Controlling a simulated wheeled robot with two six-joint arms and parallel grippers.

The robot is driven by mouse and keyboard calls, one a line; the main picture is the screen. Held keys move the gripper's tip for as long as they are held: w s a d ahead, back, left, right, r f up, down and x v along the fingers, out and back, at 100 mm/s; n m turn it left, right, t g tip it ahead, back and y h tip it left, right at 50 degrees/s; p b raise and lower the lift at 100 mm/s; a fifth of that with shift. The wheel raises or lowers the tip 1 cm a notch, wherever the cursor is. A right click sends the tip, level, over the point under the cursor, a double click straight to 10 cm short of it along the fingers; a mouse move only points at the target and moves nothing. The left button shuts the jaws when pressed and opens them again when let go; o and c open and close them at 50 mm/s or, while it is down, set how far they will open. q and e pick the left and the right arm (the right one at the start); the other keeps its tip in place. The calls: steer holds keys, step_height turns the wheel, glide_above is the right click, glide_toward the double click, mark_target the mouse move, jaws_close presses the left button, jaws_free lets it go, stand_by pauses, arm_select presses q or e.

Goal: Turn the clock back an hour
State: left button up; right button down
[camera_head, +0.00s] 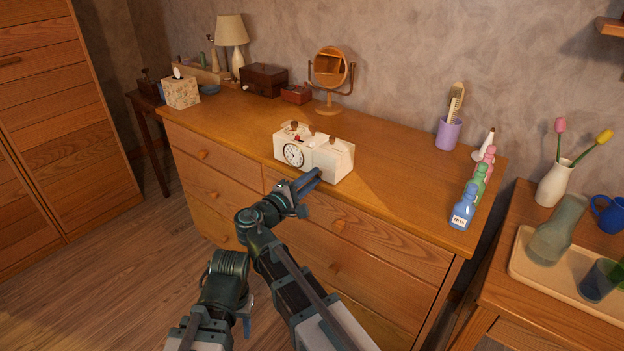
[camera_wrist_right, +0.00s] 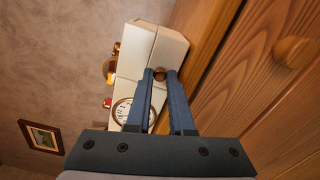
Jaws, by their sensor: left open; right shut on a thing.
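The white clock (camera_head: 330,160) stands on the dresser top near its front edge. It has a round white dial (camera_head: 293,154) with a dark rim on its left part, and small brown and red pieces on top. It also shows in the right wrist view (camera_wrist_right: 138,52), turned on its side. My right gripper (camera_head: 316,175) is at the front of the clock. In the right wrist view its two blue fingers (camera_wrist_right: 162,78) are shut on a small round brown knob (camera_wrist_right: 160,74) on the clock. My left gripper (camera_head: 246,318) hangs low in front of the dresser, empty and partly hidden.
On the dresser top (camera_head: 400,180) stand a round mirror (camera_head: 330,68), a tissue box (camera_head: 181,92), a lamp (camera_head: 231,30), a purple cup (camera_head: 448,133) and several coloured bottles (camera_head: 464,207). The top right of the clock is clear. A side table with a tray (camera_head: 560,290) stands at right.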

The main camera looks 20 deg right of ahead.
steer(key=shift+f+n, duration=0.1)
steer(key=shift+n, duration=3.6)
steer(key=shift+n, duration=0.3)
steer(key=c, duration=0.8)
jaws_free()
steer(key=shift+s+a, duration=0.1)
